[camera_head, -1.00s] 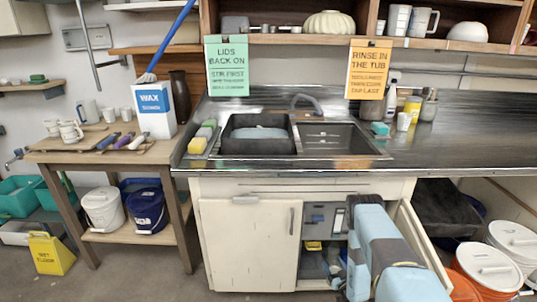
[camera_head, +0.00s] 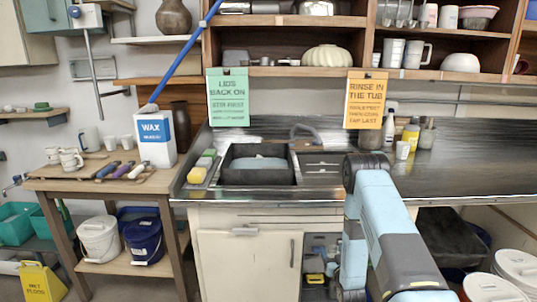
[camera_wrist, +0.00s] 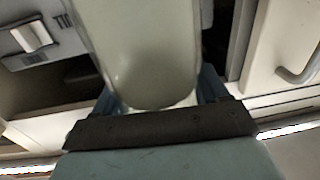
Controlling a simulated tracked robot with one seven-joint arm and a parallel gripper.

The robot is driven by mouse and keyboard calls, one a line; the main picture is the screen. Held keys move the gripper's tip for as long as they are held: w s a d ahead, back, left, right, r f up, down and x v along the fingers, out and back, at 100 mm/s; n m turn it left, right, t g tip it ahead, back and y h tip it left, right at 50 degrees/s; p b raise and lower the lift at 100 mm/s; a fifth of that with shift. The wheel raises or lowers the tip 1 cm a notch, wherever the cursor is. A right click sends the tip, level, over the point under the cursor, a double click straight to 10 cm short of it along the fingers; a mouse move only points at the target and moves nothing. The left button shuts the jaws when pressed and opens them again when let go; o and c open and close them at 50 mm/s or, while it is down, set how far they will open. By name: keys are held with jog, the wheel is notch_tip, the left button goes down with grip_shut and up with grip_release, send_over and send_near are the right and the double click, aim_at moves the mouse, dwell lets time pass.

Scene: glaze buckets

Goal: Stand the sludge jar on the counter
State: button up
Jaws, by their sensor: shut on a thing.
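The sludge jar (camera_wrist: 150,55), a smooth, pale grey-green vessel, fills the middle of the wrist view. My gripper (camera_wrist: 157,95) is shut on it, with a blue-grey finger on each side. Its upper part runs out of the frame, so I cannot tell its full shape. In the head view my arm bends down in front of the sink cabinet, and I cannot make out the jar or my fingers there. The dark metal counter (camera_head: 460,175) runs right from the sink.
A black tub (camera_head: 258,165) sits in the left sink basin. A bottle (camera_head: 410,138) and a white cup (camera_head: 402,150) stand at the counter's back. The cabinet (camera_head: 250,262) is below. White-lidded buckets (camera_head: 515,268) stand at lower right. The counter's right part is clear.

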jog(key=s+a+r, duration=0.1)
jog(key=s+r, duration=0.1)
jog(key=r, duration=0.5)
jog(key=s+a+r+m+h, duration=0.1)
jog(key=s+a+r, duration=0.1)
jog(key=r, duration=0.5)
jog(key=shift+s+r, duration=0.15)
jog(key=shift+r, duration=0.1)
jog(key=shift+s+d, duration=0.1)
